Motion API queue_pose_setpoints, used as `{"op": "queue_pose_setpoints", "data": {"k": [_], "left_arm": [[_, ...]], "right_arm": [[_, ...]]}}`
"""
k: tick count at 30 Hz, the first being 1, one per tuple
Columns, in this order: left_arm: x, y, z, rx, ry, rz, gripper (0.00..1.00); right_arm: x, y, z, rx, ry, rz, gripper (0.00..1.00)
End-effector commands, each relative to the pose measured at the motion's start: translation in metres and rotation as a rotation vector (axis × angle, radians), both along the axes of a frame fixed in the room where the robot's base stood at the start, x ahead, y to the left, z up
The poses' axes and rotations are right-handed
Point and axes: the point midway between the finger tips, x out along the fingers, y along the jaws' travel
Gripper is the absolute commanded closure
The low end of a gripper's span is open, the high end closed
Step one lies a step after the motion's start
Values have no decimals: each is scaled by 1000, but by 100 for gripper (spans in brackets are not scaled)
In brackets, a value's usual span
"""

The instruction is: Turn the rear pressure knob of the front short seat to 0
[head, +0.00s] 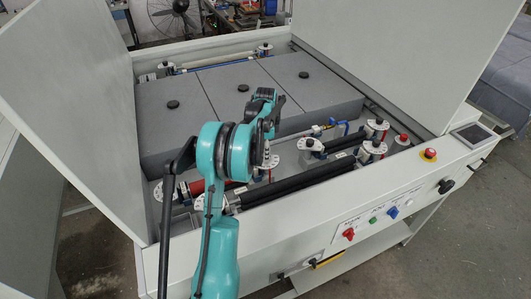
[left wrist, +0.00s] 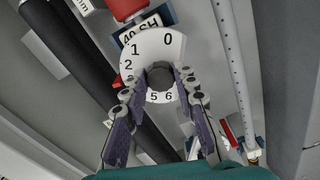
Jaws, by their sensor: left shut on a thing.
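In the left wrist view, a white numbered dial (left wrist: 152,44) surrounds a round dark pressure knob (left wrist: 160,72). The numbers 0, 1, 2, 5 and 6 can be read; 0 is at the upper right. My left gripper (left wrist: 163,82) has its two fingers on either side of the knob and is shut on it. A label reading "40 SH" (left wrist: 140,30) is beside the dial. In the head view, my left arm reaches into the machine, and its wrist hides most of the fingers and the held knob. My right gripper is not in view.
Other white dials (head: 312,145) stand near black rollers (head: 300,185) on the right. Grey blocks (head: 240,95) with black knobs fill the back. Raised side panels (head: 80,90) flank the opening. The front panel (head: 350,215) carries switches and a red button (head: 428,154).

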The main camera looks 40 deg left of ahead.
Motion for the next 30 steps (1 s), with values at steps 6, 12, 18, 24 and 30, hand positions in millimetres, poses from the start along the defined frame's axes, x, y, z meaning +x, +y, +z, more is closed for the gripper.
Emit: {"op": "queue_pose_setpoints", "data": {"k": [6, 12, 18, 24, 30], "left_arm": [[0, 0, 0, 1, -1, 53, 100], [0, 0, 0, 1, -1, 179, 100], [0, 0, 0, 1, -1, 359, 100], [0, -1, 0, 1, -1, 551, 100], [-1, -1, 0, 1, -1, 741, 100]], "right_arm": [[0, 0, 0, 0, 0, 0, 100], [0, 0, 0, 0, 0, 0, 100], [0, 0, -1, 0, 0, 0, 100], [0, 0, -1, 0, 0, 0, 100], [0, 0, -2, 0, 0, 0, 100]]}}
